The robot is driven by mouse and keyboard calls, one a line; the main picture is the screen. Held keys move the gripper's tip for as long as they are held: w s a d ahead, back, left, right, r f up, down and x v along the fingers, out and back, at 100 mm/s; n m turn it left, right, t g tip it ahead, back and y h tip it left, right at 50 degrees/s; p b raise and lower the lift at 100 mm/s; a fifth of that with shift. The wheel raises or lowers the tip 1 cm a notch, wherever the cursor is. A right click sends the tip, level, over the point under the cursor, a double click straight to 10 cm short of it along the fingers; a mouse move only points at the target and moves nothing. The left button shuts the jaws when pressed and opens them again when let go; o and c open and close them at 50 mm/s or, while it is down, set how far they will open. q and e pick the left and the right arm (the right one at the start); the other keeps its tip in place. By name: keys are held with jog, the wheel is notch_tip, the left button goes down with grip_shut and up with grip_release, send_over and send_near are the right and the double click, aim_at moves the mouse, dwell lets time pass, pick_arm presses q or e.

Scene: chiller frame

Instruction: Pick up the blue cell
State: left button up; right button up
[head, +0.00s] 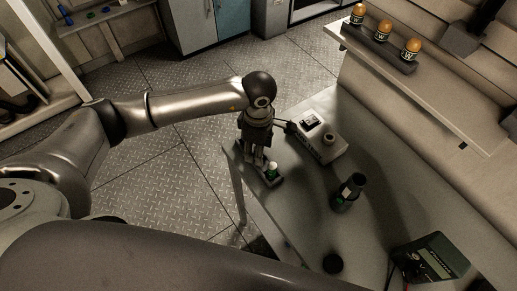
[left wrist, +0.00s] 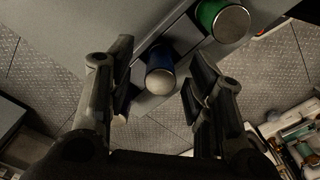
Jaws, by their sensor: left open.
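The blue cell (left wrist: 160,67) shows in the left wrist view, a dark blue cylinder with a pale round end, in a dark holder at the table's edge. My left gripper (left wrist: 157,84) is open, with one finger on each side of the blue cell. I cannot tell whether the fingers touch it. A green cell (left wrist: 222,19) stands beside it, outside the fingers. In the head view my left gripper (head: 259,158) points down over the small dark holder (head: 271,180). The green cell (head: 271,169) shows there with a pale top; the blue cell is hidden behind the gripper. My right gripper is out of view.
On the grey table (head: 300,215) stand a pale device (head: 320,139), a dark cylinder with a green mark (head: 348,190) and a dark meter box (head: 430,258). Orange-topped bottles (head: 384,31) stand on a raised shelf. The table's near left edge is close to the gripper.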

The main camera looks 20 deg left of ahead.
pick_arm(q)
jog(key=shift+f, duration=0.55)
grip_shut()
jog(key=shift+r, duration=0.1)
